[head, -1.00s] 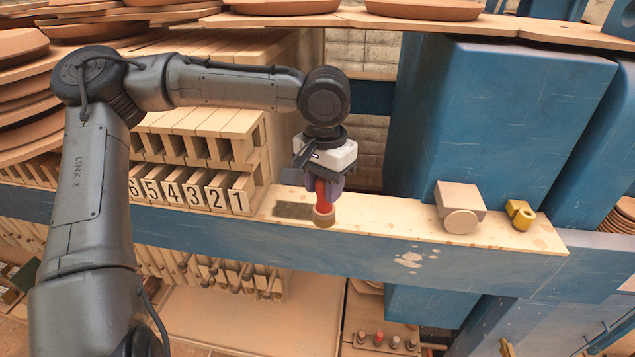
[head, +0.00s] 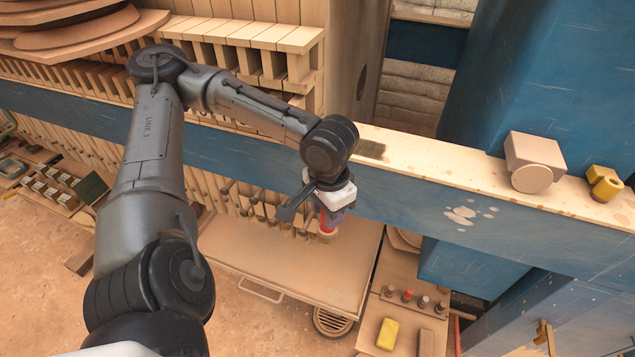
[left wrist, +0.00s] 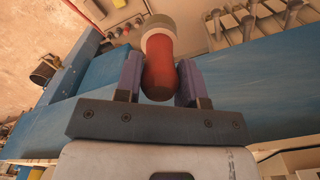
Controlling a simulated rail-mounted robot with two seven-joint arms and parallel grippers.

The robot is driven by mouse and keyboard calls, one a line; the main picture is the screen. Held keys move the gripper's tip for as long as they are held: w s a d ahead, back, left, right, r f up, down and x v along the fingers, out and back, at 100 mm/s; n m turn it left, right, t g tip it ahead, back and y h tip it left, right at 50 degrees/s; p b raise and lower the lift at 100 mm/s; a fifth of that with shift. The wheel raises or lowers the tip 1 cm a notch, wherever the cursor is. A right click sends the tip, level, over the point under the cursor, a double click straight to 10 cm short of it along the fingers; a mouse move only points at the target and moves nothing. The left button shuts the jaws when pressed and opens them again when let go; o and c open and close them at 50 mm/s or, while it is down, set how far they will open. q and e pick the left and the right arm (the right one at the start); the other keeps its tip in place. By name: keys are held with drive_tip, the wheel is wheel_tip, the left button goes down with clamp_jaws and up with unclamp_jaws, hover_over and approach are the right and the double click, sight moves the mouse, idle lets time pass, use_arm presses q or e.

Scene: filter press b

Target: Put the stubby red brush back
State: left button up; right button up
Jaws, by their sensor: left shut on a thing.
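My left gripper (head: 332,212) is shut on the stubby red brush (head: 327,229), which has a red handle and a pale band. It hangs below my wrist, in front of the blue beam and above the tray. In the left wrist view, the brush (left wrist: 159,76) sits between both fingers of the gripper (left wrist: 159,78), its pale end pointing away from the palm. A small rack (head: 400,306) at the lower right holds several short pegs with red, dark and grey tops. My right gripper is not in view.
A blue beam (head: 440,212) with a pale top ledge runs across behind my gripper. A pale block (head: 535,150) and a yellow piece (head: 604,182) stand on it. A wide tray (head: 290,265) lies below. A yellow block (head: 387,333) lies near the rack.

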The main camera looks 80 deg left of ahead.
sight(321, 230)
use_arm(q)
drive_tip(key=shift+s+d+f, duration=0.1)
drive_tip(key=shift+s+f, duration=0.25)
drive_tip(key=shift+f, duration=0.55)
drive_tip(key=shift+s+d+f, duration=0.1)
drive_tip(key=shift+s+f, duration=0.25)
drive_tip(key=shift+f, duration=0.5)
